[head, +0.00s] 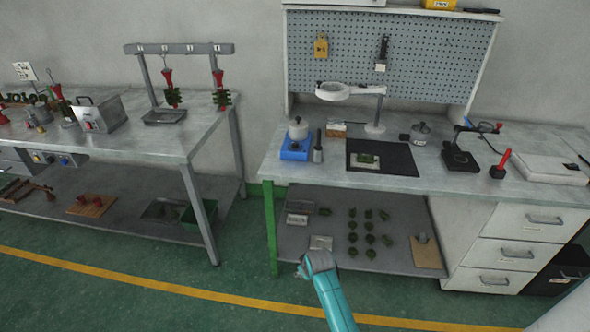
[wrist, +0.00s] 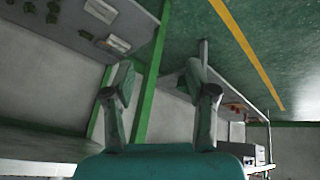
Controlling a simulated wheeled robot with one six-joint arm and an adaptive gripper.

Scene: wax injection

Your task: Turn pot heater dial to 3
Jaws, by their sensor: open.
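A small blue heater (head: 295,150) stands at the left end of the right workbench in the head view. A light grey pot (head: 298,129) sits on it. Its dial is too small to make out, so its setting cannot be read. My gripper (wrist: 159,78) shows in the wrist view with its two fingers wide apart and nothing between them. In the head view my teal arm reaches up from the bottom edge, its end in front of the bench and lower than the heater. The wrist view does not clearly show the heater.
The right bench (head: 335,180) has a green front leg (head: 270,230) near my arm. A grey cylindrical tool (head: 317,152) stands close beside the heater; a black mat (head: 395,160) lies farther right. Dark green pieces lie on the lower shelf. Floor before the benches is clear.

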